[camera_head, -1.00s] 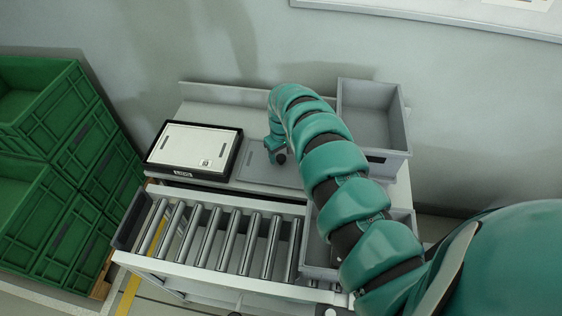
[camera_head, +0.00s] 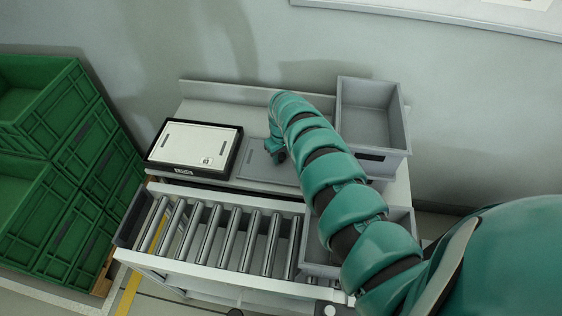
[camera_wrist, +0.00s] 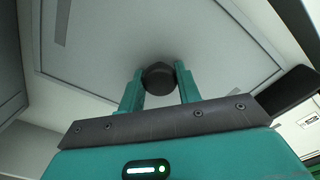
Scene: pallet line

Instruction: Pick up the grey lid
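The grey lid (camera_head: 257,166) lies flat on the table in the head view, partly hidden by my arm. It is a thin panel with a slot near its left edge. In the wrist view it is the large grey panel (camera_wrist: 105,48), with a dark round knob (camera_wrist: 159,76) in its middle. The two teal fingers of my gripper (camera_wrist: 159,80) stand on either side of the knob, very close to it. I cannot tell whether they press on it. In the head view the fingers are hidden behind my wrist.
A white-topped black box (camera_head: 195,146) stands close left of the lid. A grey bin (camera_head: 372,100) stands to the right. A roller conveyor (camera_head: 222,237) runs in front, with another grey bin (camera_head: 318,260) at its right end. Green crates (camera_head: 70,150) are stacked at far left.

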